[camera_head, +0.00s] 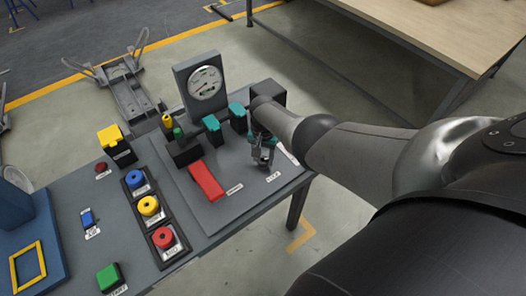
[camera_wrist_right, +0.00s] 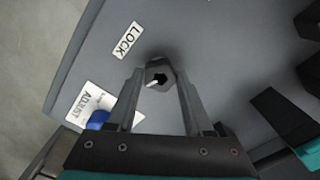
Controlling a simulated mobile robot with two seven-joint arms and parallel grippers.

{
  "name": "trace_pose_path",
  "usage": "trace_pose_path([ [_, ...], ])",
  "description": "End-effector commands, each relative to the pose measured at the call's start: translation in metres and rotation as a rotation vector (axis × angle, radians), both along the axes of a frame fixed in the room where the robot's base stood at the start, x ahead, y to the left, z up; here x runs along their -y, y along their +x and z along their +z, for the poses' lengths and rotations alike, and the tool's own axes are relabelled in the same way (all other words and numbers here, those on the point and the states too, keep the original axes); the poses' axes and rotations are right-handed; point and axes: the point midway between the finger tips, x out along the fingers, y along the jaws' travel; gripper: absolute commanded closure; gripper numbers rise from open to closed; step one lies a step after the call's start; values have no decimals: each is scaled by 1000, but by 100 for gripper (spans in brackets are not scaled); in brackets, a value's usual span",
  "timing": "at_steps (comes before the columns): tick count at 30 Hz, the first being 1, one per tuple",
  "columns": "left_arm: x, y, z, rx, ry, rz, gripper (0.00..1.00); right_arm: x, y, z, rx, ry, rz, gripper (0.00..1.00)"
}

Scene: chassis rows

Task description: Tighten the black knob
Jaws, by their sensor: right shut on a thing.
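The black knob (camera_wrist_right: 160,74) shows in the right wrist view as a dark round piece with a hollow centre and a small white mark, beside the LOCK label (camera_wrist_right: 128,40). My right gripper (camera_wrist_right: 160,78) is shut on the knob, with one finger on each side of it. In the head view, my right gripper (camera_head: 263,158) points down at the right end of the grey panel (camera_head: 225,207), and it hides most of the knob. My left gripper is not in view.
Close by are an ADJUST label (camera_wrist_right: 90,105) with a blue part (camera_wrist_right: 98,120), a red lever (camera_head: 206,181), teal handles (camera_head: 237,111) and a gauge (camera_head: 205,82). Blue, yellow and red buttons (camera_head: 149,206) stand further left. A wooden table (camera_head: 455,30) is at the back right.

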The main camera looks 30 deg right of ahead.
Motion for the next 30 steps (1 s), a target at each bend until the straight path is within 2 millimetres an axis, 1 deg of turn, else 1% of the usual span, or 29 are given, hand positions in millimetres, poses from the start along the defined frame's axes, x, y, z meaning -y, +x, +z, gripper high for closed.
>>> trace_pose_path([
  [1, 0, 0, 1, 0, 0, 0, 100, 2, 5, 5, 10, -3, -14, 100],
  [7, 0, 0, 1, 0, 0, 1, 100, 2, 6, 5, 13, -3, -48, 100],
  [19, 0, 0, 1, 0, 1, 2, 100, 3, 6, 6, 14, -5, -53, 100],
  [20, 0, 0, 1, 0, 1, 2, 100, 3, 6, 6, 14, -5, -53, 47],
  [27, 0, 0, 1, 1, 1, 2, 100, 2, 4, 3, 9, -3, -52, 20],
  [28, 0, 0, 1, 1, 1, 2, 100, 2, 4, 3, 8, -2, -52, 18],
  [30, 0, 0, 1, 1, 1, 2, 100, 1, 3, 3, 7, -2, -52, 18],
])
